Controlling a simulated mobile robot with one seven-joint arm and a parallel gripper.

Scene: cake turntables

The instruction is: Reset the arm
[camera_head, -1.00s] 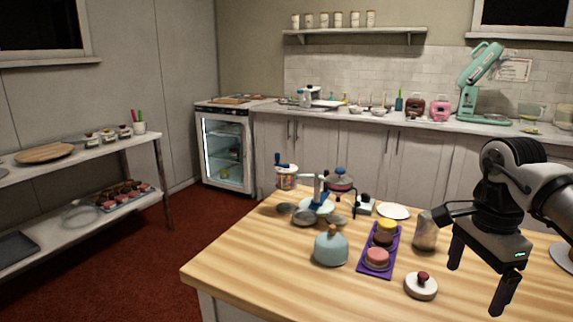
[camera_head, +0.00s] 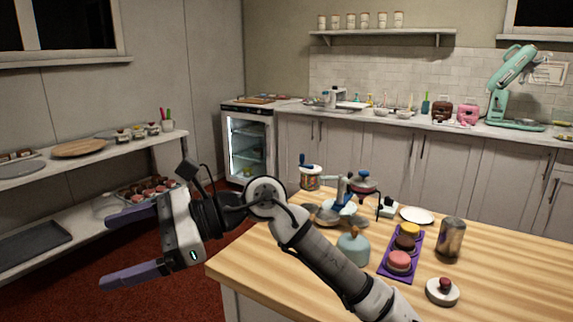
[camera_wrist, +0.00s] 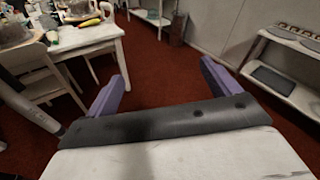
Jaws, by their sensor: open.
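My gripper (camera_head: 133,247) is open and empty in the head view. It hangs over the red floor, left of the wooden table (camera_head: 250,262), with its fingers pointing left. The wrist view shows both purple fingers (camera_wrist: 164,85) spread wide, with only red floor between them. My arm stretches from the lower middle of the head view, across the table's front edge, to the gripper.
The table holds a purple tray (camera_head: 388,272) of small cakes, a teal domed lid (camera_head: 353,248), a jar (camera_head: 450,240) and a white round lid with a dark knob (camera_head: 442,292). A shelf rack (camera_head: 85,155) stands left. An open-fronted lit fridge (camera_head: 248,145) stands behind.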

